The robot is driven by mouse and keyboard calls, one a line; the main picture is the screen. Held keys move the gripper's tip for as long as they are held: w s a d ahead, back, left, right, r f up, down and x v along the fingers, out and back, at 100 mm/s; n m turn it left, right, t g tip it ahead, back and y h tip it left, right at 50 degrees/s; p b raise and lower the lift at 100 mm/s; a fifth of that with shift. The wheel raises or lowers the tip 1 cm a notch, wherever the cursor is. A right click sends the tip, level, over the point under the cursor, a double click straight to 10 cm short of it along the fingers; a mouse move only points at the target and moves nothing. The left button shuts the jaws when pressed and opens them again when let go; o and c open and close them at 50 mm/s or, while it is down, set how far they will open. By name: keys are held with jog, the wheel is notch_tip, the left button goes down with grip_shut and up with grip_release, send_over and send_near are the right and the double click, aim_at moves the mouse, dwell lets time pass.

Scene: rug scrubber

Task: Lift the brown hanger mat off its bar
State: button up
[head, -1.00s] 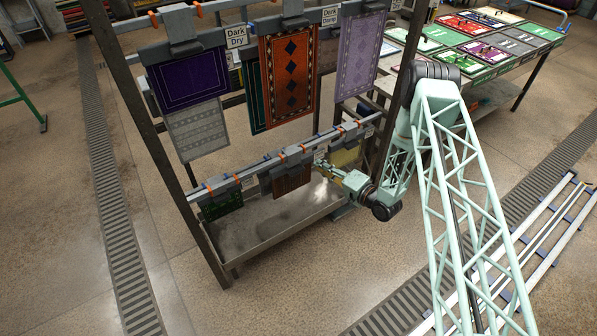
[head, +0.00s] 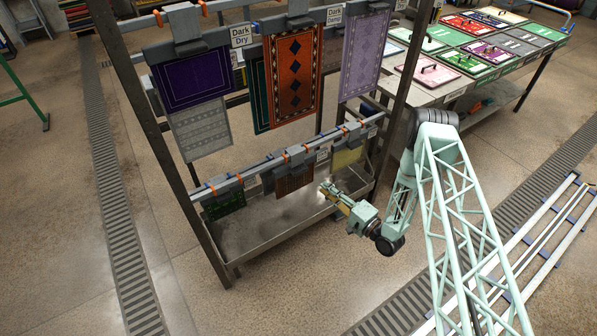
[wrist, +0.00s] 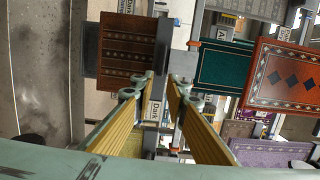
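The brown hanger mat (head: 294,181) hangs from the lower bar (head: 262,166), between a green mat and a yellow mat. In the wrist view the patterned brown mat (wrist: 127,52) is at upper left, turned sideways, with its grey hanger clamp (wrist: 162,45) at its right edge. My gripper (head: 324,188) is in front of the rack, to the right of the brown mat and a little lower. In the wrist view my gripper (wrist: 162,82) has its two yellow fingers apart with nothing held between them. The fingertips appear clear of the mat and clamp.
A green mat (head: 224,203) and a yellow mat (head: 347,157) hang on the same bar. Larger mats, including an orange one (head: 292,75), hang above. A metal tray (head: 262,235) lies below. A rack post (head: 395,100) stands right. Floor in front is clear.

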send_near(305, 170)
jog(key=shift+f+b+x, duration=0.2)
jog(key=shift+x, duration=0.95)
jog(key=shift+f+b+x, duration=0.2)
jog(key=shift+x, duration=0.95)
jog(key=shift+a, duration=0.1)
jog(key=shift+b+x, duration=0.35)
jog(key=shift+x, duration=2.15)
jog(key=shift+w, duration=0.1)
jog(key=shift+c, duration=0.2)
grip_shut()
jog(key=shift+r, duration=0.1)
jog(key=shift+r, duration=0.15)
